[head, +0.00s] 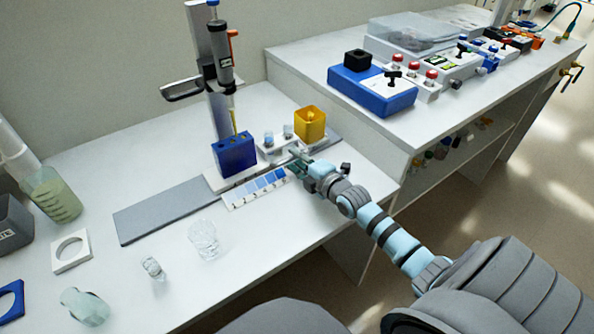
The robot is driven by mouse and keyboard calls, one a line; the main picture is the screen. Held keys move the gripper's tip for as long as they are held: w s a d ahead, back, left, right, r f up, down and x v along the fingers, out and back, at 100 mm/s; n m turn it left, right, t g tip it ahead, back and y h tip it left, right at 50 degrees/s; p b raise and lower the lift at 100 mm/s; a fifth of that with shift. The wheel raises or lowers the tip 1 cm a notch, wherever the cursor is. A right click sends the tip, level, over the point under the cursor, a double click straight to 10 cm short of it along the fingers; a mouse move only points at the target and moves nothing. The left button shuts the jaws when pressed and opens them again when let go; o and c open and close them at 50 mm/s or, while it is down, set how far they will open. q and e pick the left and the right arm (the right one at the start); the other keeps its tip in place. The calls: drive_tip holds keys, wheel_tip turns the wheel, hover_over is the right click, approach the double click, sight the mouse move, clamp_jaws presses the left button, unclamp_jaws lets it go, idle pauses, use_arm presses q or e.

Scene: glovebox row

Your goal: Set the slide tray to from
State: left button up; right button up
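The slide tray (213,180) is a white carriage on a long grey rail (165,210) on the bench, near the rail's right part. It carries a blue rack (236,155) and small clear vials (268,139). A yellow cup (310,124) stands at its right end. A strip of blue-shaded marks (258,187) lies along the front of the rail. My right gripper (298,160) is at the tray's front right edge, close to or touching it. Its fingertips are small and partly hidden, so its grip cannot be told. My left gripper is out of view.
A stand with a dispenser (222,68) rises behind the blue rack. A glass beaker (204,240), a small vial (153,268) and a flask (84,306) stand in front of the rail. A higher bench (300,65) with instruments is at right. The rail's left part is clear.

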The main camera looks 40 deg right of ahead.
drive_tip(key=shift+w+r, duration=0.1)
clamp_jaws()
drive_tip(key=a+p, duration=0.4)
drive_tip(key=a, duration=0.4)
drive_tip(key=shift+w+a, duration=0.1)
drive_tip(key=shift+a, duration=0.45)
drive_tip(key=shift+d, duration=0.1)
unclamp_jaws()
